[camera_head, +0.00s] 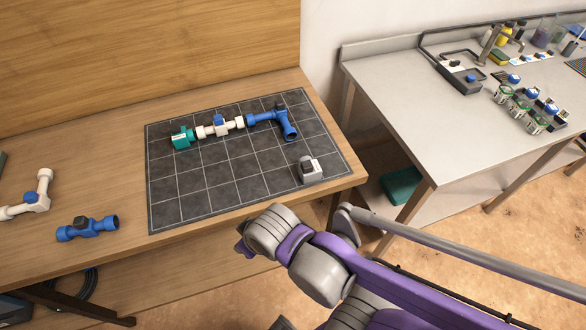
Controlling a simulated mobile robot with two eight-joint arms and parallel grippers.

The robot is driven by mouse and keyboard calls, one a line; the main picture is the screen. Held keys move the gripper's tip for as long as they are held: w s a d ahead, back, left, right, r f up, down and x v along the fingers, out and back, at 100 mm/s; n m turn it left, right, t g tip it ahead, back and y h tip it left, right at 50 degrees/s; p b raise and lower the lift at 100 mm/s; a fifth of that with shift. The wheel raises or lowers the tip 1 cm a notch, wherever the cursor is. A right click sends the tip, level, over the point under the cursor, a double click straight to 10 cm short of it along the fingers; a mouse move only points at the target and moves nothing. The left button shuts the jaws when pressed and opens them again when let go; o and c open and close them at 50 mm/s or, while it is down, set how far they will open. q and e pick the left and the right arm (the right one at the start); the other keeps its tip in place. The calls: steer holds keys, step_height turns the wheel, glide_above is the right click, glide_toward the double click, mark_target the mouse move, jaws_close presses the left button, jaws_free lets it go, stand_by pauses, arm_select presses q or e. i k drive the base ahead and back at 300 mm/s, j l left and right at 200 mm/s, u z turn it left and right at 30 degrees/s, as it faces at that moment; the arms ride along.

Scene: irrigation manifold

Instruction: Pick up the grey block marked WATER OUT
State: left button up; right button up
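A small grey block (312,169) with a pale label and a dark part at its top left sits on the near right part of the dark gridded mat (215,190). Its lettering is too small to read. My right arm comes in from the lower right. The end of my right gripper (244,246) is near the table's front edge, to the left of the grey block and nearer to me, apart from it. Its fingers are mostly hidden by the wrist, so its opening cannot be made out. My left gripper is out of view.
On the mat, a green block (182,138), a white pipe piece with a blue valve (220,126) and a blue elbow pipe (275,119) form a row. A blue fitting (87,229) and a white elbow pipe (32,199) lie left. A metal bench (430,110) stands right.

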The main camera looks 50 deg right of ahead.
mark_target(309, 170)
steer(key=i+j+z, duration=0.2)
steer(key=z, duration=0.2)
steer(key=i+j+z, duration=0.15)
steer(key=j+z, duration=0.2)
steer(key=i+l+z, duration=0.1)
steer(key=z, duration=0.35)
steer(key=i+l+z, duration=0.1)
steer(key=z, duration=0.3)
steer(key=i+l+z, duration=0.1)
steer(key=z, duration=0.35)
steer(key=i+l+z, duration=0.1)
steer(key=z, duration=0.3)
steer(key=k+l, duration=0.1)
steer(key=k, duration=0.3)
steer(key=i+l+u, duration=0.3)
steer(key=l, duration=0.5)
steer(key=l+u, duration=0.35)
steer(key=l, duration=0.5)
steer(key=i+l+u, duration=0.1)
steer(key=l+u, duration=0.2)
steer(key=l, duration=0.6)
